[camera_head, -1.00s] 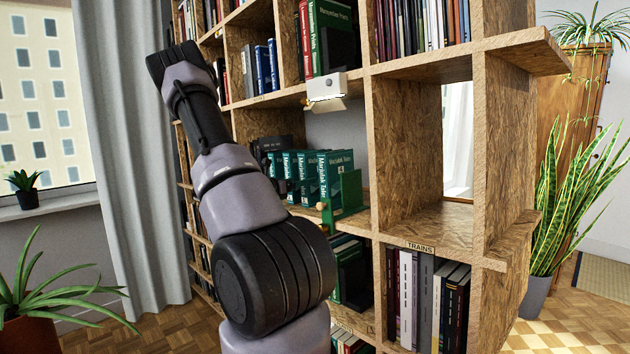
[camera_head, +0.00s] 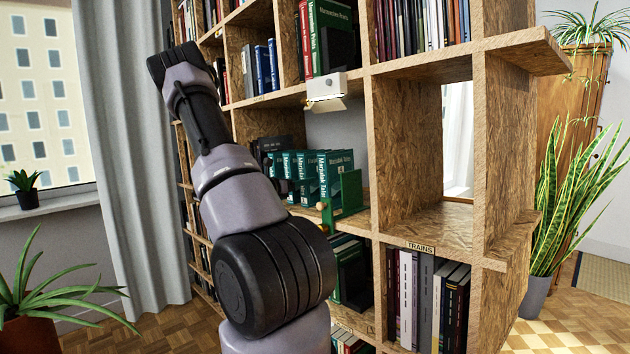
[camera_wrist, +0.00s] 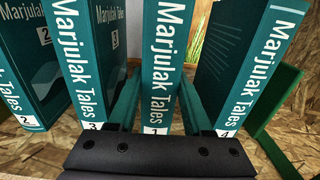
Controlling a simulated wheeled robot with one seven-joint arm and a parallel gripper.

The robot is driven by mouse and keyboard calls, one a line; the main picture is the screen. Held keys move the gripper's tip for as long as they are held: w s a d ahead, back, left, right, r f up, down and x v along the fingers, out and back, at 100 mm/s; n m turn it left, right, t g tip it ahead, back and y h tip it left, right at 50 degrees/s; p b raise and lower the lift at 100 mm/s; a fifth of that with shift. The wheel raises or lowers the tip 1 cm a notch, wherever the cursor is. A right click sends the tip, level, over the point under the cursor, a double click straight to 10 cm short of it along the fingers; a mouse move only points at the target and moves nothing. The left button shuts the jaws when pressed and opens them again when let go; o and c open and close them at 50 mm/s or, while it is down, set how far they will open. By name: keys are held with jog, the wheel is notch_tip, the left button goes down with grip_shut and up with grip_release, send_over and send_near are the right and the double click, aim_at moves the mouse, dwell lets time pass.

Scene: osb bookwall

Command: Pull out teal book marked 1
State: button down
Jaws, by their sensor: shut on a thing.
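The teal book marked 1 (camera_wrist: 160,60) stands upright in the middle of the wrist view, with "Marjulak Tales" on its spine. My gripper (camera_wrist: 159,85) has one finger on each side of it and is shut on it. Books marked 3 (camera_wrist: 84,60) and 2 (camera_wrist: 22,75) stand to its left, and book 4 (camera_wrist: 258,70) to its right. In the head view the row of teal books (camera_head: 309,170) shows on a middle shelf, but I cannot tell which is marked 1. My gripper is hidden behind my arm there.
A green bookend (camera_head: 347,194) stands at the right end of the row, and its edge shows in the wrist view (camera_wrist: 283,90). A wooden upright (camera_head: 388,150) separates this bay from an empty one. A small white lamp (camera_head: 326,90) hangs above.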

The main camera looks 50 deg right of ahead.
jog(key=shift+w+a, duration=0.15)
jog(key=shift+a, duration=1.35)
jog(key=shift+c, duration=1.2)
grip_release()
jog(key=shift+c, duration=0.6)
jog(key=shift+d, duration=0.1)
jog(key=shift+d, duration=0.9)
